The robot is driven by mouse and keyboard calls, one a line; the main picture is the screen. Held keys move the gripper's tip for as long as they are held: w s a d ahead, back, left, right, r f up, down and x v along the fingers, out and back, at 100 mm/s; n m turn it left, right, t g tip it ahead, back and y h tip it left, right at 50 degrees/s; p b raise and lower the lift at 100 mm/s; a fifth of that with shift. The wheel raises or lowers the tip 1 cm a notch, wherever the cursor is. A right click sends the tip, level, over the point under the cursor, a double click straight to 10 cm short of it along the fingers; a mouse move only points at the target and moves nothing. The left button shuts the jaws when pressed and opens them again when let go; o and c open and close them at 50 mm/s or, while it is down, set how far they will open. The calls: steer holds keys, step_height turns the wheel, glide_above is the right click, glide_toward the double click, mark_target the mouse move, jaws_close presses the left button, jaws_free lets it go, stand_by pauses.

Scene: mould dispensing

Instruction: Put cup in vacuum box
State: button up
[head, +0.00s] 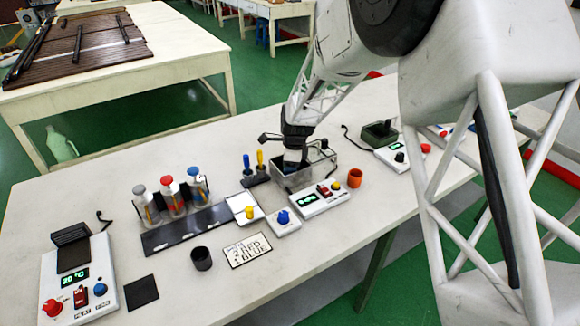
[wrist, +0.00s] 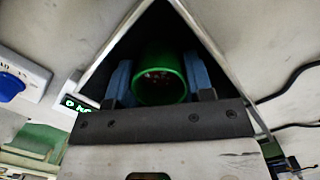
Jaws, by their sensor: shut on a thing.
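My gripper (head: 293,160) points down at the open top of the clear-walled vacuum box (head: 297,182), near the middle of the table. In the wrist view, its two blue fingers are shut on a green cup (wrist: 160,90), one on each side. The cup has small reddish specks inside. In the head view the cup is hidden by the gripper and the box wall, so I cannot tell whether it touches the floor of the box.
A control panel (head: 320,198) with a green display stands in front of the box. An orange cup (head: 355,178) is to its right, a black cup (head: 202,258) at front left. Several bottles (head: 171,196) stand in a rack to the left.

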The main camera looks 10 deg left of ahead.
steer(key=shift+f, duration=0.15)
steer(key=o, duration=1)
steer(key=shift+r, duration=3.5)
